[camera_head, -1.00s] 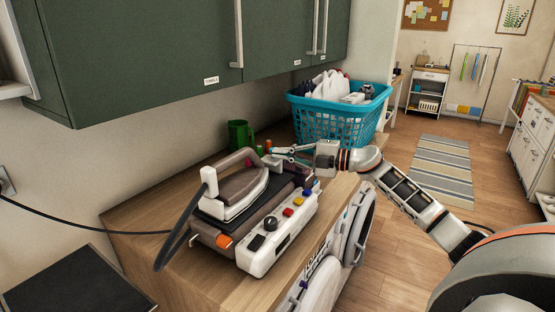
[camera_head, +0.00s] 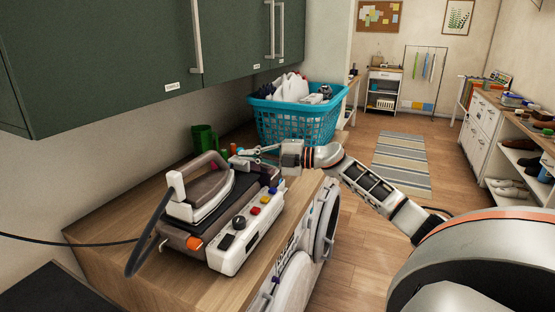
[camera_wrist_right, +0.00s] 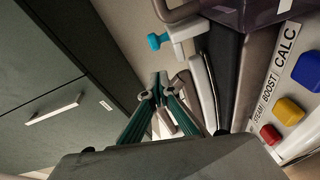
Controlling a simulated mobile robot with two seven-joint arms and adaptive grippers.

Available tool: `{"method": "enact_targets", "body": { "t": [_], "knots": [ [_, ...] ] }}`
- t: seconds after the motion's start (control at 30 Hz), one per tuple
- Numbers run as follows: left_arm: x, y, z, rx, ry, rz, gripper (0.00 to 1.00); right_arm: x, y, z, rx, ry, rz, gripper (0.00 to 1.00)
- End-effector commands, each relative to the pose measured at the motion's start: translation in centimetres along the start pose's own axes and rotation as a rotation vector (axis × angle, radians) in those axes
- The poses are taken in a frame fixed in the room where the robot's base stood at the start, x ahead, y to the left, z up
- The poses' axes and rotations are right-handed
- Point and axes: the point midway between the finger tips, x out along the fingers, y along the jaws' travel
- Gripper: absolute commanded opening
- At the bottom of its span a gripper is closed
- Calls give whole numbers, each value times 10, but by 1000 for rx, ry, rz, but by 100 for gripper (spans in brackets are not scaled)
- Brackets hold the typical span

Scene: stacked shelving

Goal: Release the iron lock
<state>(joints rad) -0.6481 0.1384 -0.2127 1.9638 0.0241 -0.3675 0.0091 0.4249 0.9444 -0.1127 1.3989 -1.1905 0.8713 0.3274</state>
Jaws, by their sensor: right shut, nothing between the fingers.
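The iron (camera_head: 205,192) rests on its steam station (camera_head: 240,238), which has coloured buttons, on the wooden counter. In the right wrist view a small teal knob on a light bracket (camera_wrist_right: 158,40) stands at the station's end; I cannot tell for sure that it is the iron lock. My right gripper (camera_head: 243,152) is at the far end of the iron. Its fingers are closed and empty in the right wrist view (camera_wrist_right: 158,82), just short of the teal knob, apparently apart from it. An orange knob (camera_head: 194,243) is at the station's near end. My left gripper is out of view.
A blue laundry basket (camera_head: 290,128) stands behind my right gripper. A green mug (camera_head: 204,139) is near the wall. Green cabinets (camera_head: 100,60) hang above the counter (camera_head: 110,225). A black cord (camera_head: 70,240) runs from the iron to the left.

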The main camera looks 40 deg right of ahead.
Motion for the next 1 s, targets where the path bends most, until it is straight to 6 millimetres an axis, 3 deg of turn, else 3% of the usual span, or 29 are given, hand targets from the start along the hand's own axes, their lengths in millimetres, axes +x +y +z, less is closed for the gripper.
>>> {"method": "enact_targets", "body": {
  "t": [0.07, 0.3, 0.6, 1.0],
  "knots": [
    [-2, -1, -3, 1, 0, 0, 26, 0, 2, -1, 1, 1, -1, 0],
    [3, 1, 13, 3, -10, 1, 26, -46, -4, 0, 2, 0, -6, 0],
    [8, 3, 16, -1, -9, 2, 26, -85, -2, 0, 2, 0, -3, 0],
    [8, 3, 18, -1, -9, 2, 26, -100, 1, -1, 1, 3, -1, 0]
  ]
}}
